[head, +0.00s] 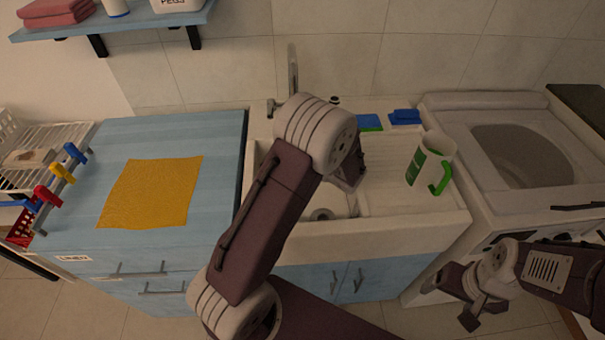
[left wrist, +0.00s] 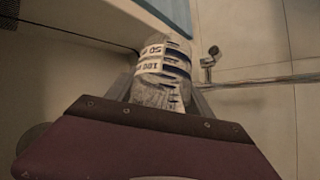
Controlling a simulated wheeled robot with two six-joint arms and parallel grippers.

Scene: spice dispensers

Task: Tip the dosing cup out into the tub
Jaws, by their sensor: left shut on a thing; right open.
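My left gripper (head: 350,172) is over the sink basin (head: 345,208), at the end of the arm that crosses the middle of the head view. In the left wrist view it is shut on the dosing cup (left wrist: 160,75), a pale, see-through cup with 50 and 100 marks that appear upside down. The cup's contents and exact tilt cannot be told, and the arm hides it in the head view. My right gripper (head: 482,308) is open and empty at the lower right, in front of the washer. I cannot tell whether the basin or the washer's tub is meant.
A white jug with a green handle (head: 430,163) stands on the drainboard. A top-loading washer (head: 465,140) is to its right. The tap (head: 291,72) rises behind the basin. Blue and green sponges lie at the sink's back. A yellow cloth (head: 150,192) lies on the left counter.

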